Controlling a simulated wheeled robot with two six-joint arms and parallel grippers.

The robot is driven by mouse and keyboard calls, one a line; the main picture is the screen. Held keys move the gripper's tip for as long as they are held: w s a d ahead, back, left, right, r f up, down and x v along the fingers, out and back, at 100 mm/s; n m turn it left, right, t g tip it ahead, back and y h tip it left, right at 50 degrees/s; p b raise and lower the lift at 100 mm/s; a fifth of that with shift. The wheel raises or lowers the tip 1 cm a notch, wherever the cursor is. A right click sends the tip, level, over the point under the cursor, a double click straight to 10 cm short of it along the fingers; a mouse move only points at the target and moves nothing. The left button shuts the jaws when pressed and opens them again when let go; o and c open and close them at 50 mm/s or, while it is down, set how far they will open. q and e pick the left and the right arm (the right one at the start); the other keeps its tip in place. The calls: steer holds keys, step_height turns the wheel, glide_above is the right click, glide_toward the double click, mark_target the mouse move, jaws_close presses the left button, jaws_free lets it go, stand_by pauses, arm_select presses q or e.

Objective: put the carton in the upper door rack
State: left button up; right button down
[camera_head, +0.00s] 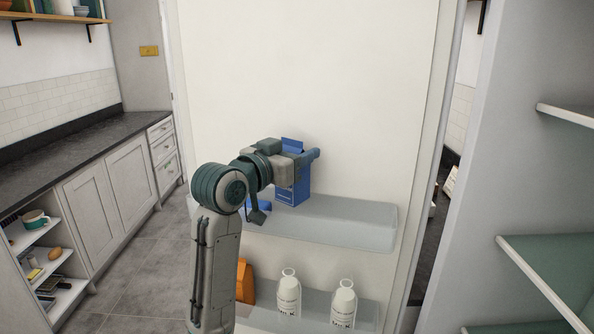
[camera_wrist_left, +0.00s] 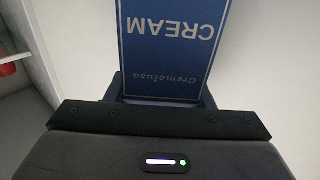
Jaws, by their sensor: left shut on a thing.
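The carton (camera_head: 293,191) is a blue box. In the left wrist view the carton (camera_wrist_left: 172,45) shows the word CREAM, upside down in the picture. My left gripper (camera_head: 300,165) is shut on the carton's upper part. The carton looks upright, over or just inside the upper door rack (camera_head: 350,229), a pale translucent shelf on the open white door. Its lower end is near the rack's rim; I cannot tell whether it touches the rack floor. My right gripper is not in view.
A blue item (camera_head: 260,204) beside the carton is partly hidden by my arm. Two milk bottles (camera_head: 289,292) (camera_head: 343,303) and an orange item (camera_head: 245,283) stand lower on the door. Cabinet shelves (camera_head: 545,262) are on the right. The upper rack's right part looks free.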

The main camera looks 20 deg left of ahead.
mark_target(293, 196)
arm_select(q)
steer(key=shift+s+f+p, duration=0.15)
steer(key=shift+f+p, duration=0.3)
steer(key=shift+f, duration=1)
steer(key=f+p, duration=0.2)
steer(key=f, duration=0.1)
steer(key=shift+w, duration=0.2)
steer(key=shift+f, duration=0.1)
steer(key=shift+f, duration=0.1)
steer(key=o, duration=0.8)
steer(key=shift+f, duration=0.1)
steer(key=shift+o, duration=0.3)
